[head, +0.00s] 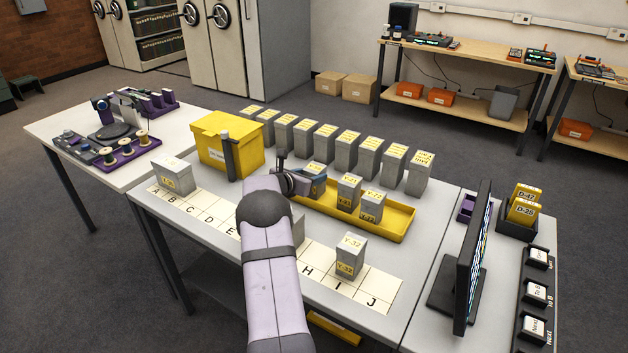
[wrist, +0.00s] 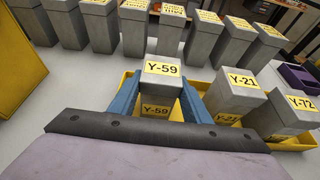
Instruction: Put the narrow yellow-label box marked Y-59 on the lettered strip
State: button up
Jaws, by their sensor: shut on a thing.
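The narrow grey box Y-59 (wrist: 163,69) has yellow labels on its top and front. In the wrist view it stands between the two blue fingers of my gripper (wrist: 160,97), which is shut on it. I cannot tell whether the box touches the tray floor. The cream lettered strip (head: 207,213) runs along the table's front; my arm covers its middle letters.
Boxes Y-21 (head: 348,190) and Y-72 (head: 371,204) stand in the tray, close right of my gripper. On the strip stand Y-32 (head: 350,254), a box (head: 172,177) near A and B, and one (head: 298,227) partly behind my arm. A yellow bin (head: 230,150) and a row of grey boxes (head: 346,151) stand behind.

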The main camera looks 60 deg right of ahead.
jog(key=shift+r, duration=0.1)
notch_tip(320, 180, up, 10)
jog(key=s+a+p, duration=0.5)
jog(key=s+a, duration=0.2)
jog(key=a, duration=0.4)
jog(key=s+a+p, duration=0.5)
jog(key=s+a, duration=0.3)
jog(key=a, duration=0.3)
notch_tip(320, 180, down, 6)
dwell(0.5)
jog(key=shift+f+p, duration=0.3)
jog(key=shift+f, duration=1.85)
